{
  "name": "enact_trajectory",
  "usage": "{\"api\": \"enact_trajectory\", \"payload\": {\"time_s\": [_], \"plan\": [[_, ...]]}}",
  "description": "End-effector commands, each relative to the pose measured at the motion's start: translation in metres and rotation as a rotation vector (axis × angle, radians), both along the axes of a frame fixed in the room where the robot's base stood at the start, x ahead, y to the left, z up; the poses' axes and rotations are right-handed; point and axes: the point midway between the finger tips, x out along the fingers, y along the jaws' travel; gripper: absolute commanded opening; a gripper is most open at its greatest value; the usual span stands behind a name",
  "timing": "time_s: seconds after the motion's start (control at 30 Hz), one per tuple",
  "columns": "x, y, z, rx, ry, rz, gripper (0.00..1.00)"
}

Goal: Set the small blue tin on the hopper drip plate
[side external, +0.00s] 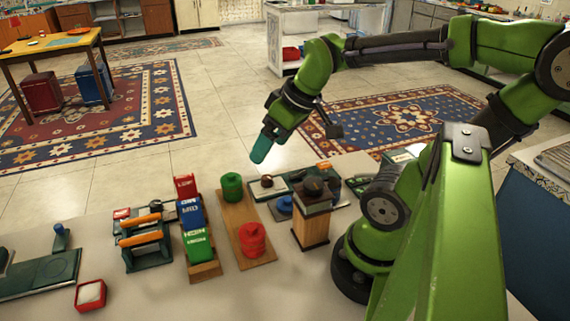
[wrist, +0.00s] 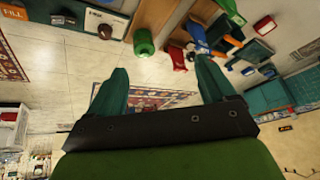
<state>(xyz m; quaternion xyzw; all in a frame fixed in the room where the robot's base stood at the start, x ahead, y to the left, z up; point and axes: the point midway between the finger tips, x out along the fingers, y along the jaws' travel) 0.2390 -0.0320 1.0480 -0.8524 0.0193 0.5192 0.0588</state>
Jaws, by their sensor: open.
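My gripper (side external: 262,148) hangs in the air above and behind the table items, with teal fingers. In the wrist view my gripper (wrist: 161,64) is open, with nothing between its fingers. A blue lettered tin (side external: 191,214) stands in a wooden rack (side external: 205,271) between a red tin (side external: 185,187) and a green tin (side external: 196,244). The blue tin also shows in the wrist view (wrist: 197,36), beyond the right finger. I cannot tell for sure which piece is the hopper drip plate; a green flat plate (side external: 38,276) lies at the table's left.
A wooden board (side external: 240,222) carries a green canister (side external: 231,186) and a red canister (side external: 252,239). A wooden box with a dark top (side external: 312,228) stands to their right. An orange-handled stand (side external: 144,246) is left of the rack. A red open box (side external: 90,295) sits near the front.

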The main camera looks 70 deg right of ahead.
Motion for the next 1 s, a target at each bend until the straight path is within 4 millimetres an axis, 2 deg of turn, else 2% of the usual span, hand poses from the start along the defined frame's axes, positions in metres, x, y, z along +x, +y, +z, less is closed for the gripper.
{"api": "enact_trajectory", "payload": {"time_s": [0.03,0.1,0.27,1.0], "plan": [[0.0,0.019,0.008,0.055,-0.044,-0.028,0.83],[0.0,0.039,0.016,0.133,-0.086,-0.083,0.83],[-0.003,0.062,0.026,0.247,-0.125,-0.154,0.83],[-0.003,0.065,0.027,0.266,-0.126,-0.172,0.83]]}}
